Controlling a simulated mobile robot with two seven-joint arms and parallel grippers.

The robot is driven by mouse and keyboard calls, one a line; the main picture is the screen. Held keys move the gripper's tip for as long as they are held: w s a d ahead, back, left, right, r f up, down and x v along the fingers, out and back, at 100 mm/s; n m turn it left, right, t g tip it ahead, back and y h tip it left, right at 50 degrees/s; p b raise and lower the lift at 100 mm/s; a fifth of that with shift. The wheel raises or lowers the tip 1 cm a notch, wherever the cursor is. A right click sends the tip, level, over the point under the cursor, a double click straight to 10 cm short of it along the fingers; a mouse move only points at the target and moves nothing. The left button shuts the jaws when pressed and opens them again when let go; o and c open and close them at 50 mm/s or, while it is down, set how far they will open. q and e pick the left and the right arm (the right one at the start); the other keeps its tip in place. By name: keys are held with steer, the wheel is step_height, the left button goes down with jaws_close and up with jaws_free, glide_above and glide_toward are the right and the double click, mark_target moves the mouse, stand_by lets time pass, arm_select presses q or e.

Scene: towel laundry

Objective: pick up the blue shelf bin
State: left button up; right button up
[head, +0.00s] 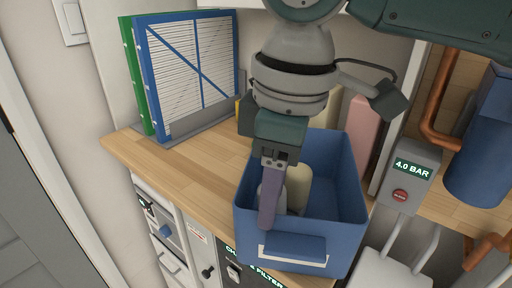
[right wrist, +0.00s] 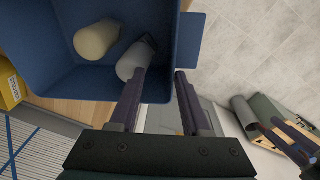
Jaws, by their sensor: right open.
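The blue shelf bin (head: 345,185) stands at the front edge of the wooden counter in the head view, its front handle facing out. A cream cylinder (right wrist: 95,39) and a grey container (right wrist: 134,62) are inside it. My right gripper (head: 268,220) reaches down at the bin's front. In the right wrist view its open fingers (right wrist: 160,72) lie either side of the bin's front wall, one inside and one outside near the handle (right wrist: 187,40). Contact cannot be told. What looks like my left gripper (right wrist: 290,132) shows at lower right in the wrist view; its opening is unclear.
Blue and green framed filters (head: 190,70) stand on the counter (head: 195,165) at left. A pink item (head: 362,120) is behind the bin. A gauge box (head: 410,175), copper pipes (head: 440,95) and a blue tank (head: 485,140) are close on the right.

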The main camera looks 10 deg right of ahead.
mark_target(282, 236)
steer(key=shift+g+h, duration=0.3)
steer(key=shift+g, duration=0.2)
steer(key=s+f, duration=0.1)
steer(key=f, duration=0.1)
steer(key=s+f, duration=0.1)
steer(key=f, duration=0.2)
steer(key=s+f, duration=0.1)
steer(key=f, duration=0.1)
steer(key=shift+f, duration=0.15)
steer(key=shift+s+d+f, duration=0.1)
steer(key=shift+s+d, duration=0.1)
steer(key=shift+s, duration=0.05)
steer(key=shift+w+d+r, duration=0.25)
steer(key=shift+d, duration=0.15)
steer(key=shift+w+a+r, duration=0.1)
steer(key=shift+a, duration=0.15)
steer(key=shift+c, duration=0.9)
steer(key=shift+a+r, duration=0.1)
steer(key=shift+r, duration=0.1)
steer(key=c, duration=1)
arm_select(q)
steer(key=shift+s+a+f, duration=0.3)
steer(key=shift+a+f, duration=0.05)
steer(key=shift+a, duration=0.05)
arm_select(e)
jaws_close()
arm_select(q)
steer(key=shift+a, duration=0.1)
